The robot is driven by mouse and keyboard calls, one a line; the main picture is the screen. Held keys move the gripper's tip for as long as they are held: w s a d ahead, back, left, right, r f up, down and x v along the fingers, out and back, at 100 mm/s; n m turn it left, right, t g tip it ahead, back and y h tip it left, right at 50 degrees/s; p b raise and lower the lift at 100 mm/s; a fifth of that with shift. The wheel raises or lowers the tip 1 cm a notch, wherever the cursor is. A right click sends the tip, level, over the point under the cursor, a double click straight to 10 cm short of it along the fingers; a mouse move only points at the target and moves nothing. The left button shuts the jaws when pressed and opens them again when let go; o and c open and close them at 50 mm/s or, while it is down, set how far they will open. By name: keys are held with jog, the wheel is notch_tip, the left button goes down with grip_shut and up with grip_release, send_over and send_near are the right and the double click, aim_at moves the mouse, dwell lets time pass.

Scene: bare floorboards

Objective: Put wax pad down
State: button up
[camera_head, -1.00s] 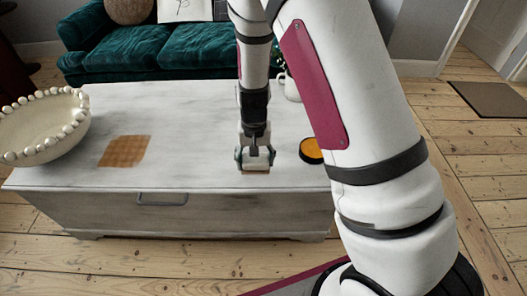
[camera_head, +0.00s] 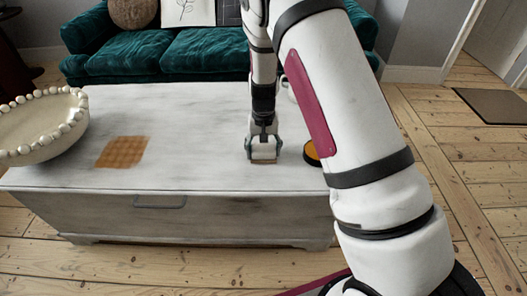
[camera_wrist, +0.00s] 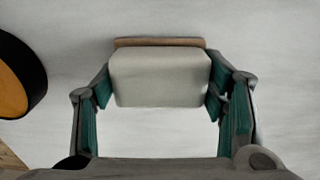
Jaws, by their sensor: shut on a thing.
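My gripper (camera_head: 263,150) is over the right part of the whitewashed chest's top (camera_head: 200,115), pointing down. It is shut on the wax pad, a pale block with a tan strip along one edge. In the wrist view the wax pad (camera_wrist: 159,78) sits between the two green-lined fingers (camera_wrist: 160,92). In the head view the gripper mostly hides it, and only a thin tan edge (camera_head: 263,162) shows below the fingers. I cannot tell whether the pad touches the chest top. A round black tin with orange contents (camera_head: 311,151) stands just right of the gripper.
A brown checked square (camera_head: 121,152) lies flat on the chest's left part. A cream bowl with a beaded rim (camera_head: 35,135) stands at the far left. A white vessel is partly hidden behind my arm. A green sofa (camera_head: 200,50) stands behind. The chest top's middle is clear.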

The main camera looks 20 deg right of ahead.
aim_at(264, 148)
jog(key=shift+f, duration=0.15)
jog(key=o, duration=1.2)
notch_tip(264, 148, up, 13)
jog(key=p, duration=0.4)
jog(key=shift+f, duration=0.2)
